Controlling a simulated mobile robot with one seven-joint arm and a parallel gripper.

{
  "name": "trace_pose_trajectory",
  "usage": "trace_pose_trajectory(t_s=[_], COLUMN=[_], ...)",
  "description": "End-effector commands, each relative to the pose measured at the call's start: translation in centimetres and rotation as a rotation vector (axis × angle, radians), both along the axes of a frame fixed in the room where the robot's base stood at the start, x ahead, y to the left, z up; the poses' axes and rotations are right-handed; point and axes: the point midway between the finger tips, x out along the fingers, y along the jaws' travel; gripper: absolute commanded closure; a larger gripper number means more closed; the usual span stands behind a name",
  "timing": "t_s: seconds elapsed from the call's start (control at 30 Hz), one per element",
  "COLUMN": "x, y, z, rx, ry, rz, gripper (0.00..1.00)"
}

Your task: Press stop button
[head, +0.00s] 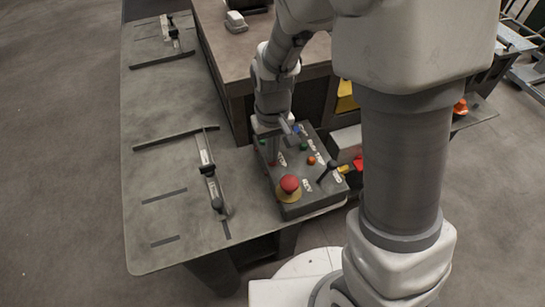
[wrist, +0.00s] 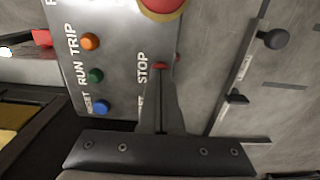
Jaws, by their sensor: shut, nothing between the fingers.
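The grey control box (head: 318,187) stands on the table's front right part, and its panel (wrist: 118,35) fills the upper left of the wrist view. The STOP label (wrist: 142,68) is beside a small red button (wrist: 160,66), mostly hidden behind my fingertips. My gripper (wrist: 163,75) is shut and empty, with its fingertips over that button; I cannot tell whether they touch it. In the head view my gripper (head: 272,155) points down at the box's left part.
A large red mushroom button (head: 289,184) on a yellow base sits at the box's front corner. Orange (wrist: 90,41), green (wrist: 95,75) and blue (wrist: 100,106) buttons line the panel. A rail with a black knob (head: 210,178) lies left of the box.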

Motion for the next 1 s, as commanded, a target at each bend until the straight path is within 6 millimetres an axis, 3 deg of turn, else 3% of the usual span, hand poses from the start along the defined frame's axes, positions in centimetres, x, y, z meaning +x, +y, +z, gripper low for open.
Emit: trace_pose_trajectory(t_s=[0.8,1.0], x=[0.0,0.0], y=[0.0,0.0], z=[6.7,6.8], rx=[0.0,0.0], ry=[-0.001,0.0], rz=[0.0,0.0], gripper=[1.0,1.0])
